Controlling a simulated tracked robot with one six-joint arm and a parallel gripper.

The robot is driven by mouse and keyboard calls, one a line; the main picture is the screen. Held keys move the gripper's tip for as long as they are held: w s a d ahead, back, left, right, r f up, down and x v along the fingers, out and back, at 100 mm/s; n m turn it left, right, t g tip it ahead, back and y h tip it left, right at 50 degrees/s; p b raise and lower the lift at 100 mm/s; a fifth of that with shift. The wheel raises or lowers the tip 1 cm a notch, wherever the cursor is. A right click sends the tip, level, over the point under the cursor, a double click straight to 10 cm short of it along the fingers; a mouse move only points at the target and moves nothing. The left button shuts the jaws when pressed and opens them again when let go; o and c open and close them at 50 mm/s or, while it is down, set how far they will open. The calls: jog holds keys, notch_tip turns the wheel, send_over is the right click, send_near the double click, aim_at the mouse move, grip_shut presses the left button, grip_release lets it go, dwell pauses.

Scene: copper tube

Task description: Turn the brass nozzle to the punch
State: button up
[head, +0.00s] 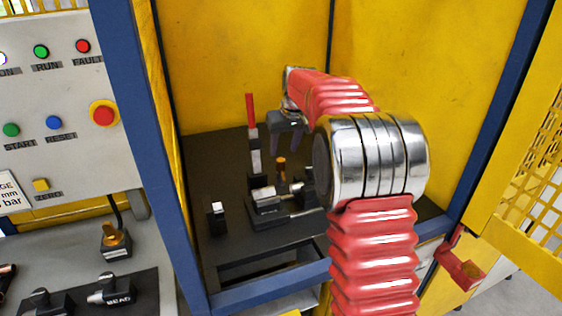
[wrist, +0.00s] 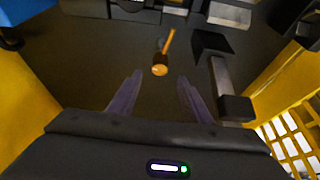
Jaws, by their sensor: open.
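My gripper (head: 286,143) points down over the black bench inside the yellow cell. Its two fingers are apart with nothing between them. In the wrist view my gripper (wrist: 159,79) shows both fingertips, with the brass nozzle (wrist: 160,70) just beyond the gap, apart from them. Its round end faces the camera and a thin copper-coloured stem runs up from it. In the head view a small upright brass piece (head: 281,168), seemingly the same nozzle, stands below the fingers by the clamp fixture. I cannot tell which part is the punch.
A clamp fixture (head: 267,207) and a red-handled lever (head: 251,118) stand close to my gripper. A small black block (head: 217,218) is to the left. A blue post (head: 150,150) and a yellow mesh door (head: 530,200) bound the cell. Another brass part (head: 115,238) sits outside, left.

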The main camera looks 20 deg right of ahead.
aim_at(281, 160)
jog(key=x, duration=0.8)
jog(key=shift+c, duration=0.2)
jog(key=shift+r, duration=0.1)
grip_shut()
